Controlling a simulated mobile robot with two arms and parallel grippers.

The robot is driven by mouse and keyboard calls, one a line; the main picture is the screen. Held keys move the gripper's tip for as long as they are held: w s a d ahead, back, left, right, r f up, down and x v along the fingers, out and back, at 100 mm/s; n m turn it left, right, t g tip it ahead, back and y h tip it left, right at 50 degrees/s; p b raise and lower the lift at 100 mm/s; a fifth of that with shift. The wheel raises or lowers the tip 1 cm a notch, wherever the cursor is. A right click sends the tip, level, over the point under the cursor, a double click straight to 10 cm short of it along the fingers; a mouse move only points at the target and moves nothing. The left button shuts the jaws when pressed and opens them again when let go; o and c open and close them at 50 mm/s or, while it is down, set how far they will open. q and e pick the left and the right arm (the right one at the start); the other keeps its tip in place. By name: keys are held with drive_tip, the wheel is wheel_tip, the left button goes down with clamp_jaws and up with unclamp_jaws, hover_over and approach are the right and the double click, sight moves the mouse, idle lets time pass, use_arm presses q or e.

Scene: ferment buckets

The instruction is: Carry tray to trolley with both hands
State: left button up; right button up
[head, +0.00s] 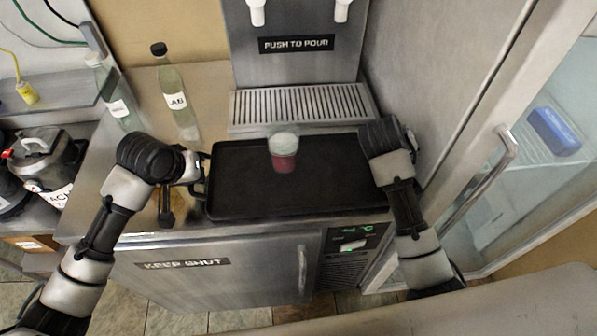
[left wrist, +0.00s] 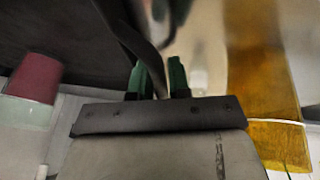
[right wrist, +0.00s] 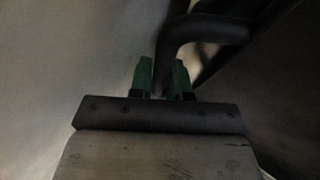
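The black tray (head: 235,200) lies flat on the steel counter below the dispenser. A clear cup with red liquid (head: 284,152) stands on it; it also shows in the left wrist view (left wrist: 34,80). My left gripper (head: 200,176) is at the tray's left handle. In the left wrist view its green fingers (left wrist: 161,80) are closed around the handle bar. My right gripper (right wrist: 162,78) is at the tray's right end, its fingers closed on the dark handle there. In the head view my right wrist hides that handle. I see no trolley.
A glass-door fridge (head: 540,150) stands close on the right.

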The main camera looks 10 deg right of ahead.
use_arm(q)
clamp_jaws()
use_arm(e)
clamp_jaws()
use_arm(q)
drive_tip(key=shift+r, duration=0.2)
use_arm(e)
drive_tip(key=shift+r, duration=0.2)
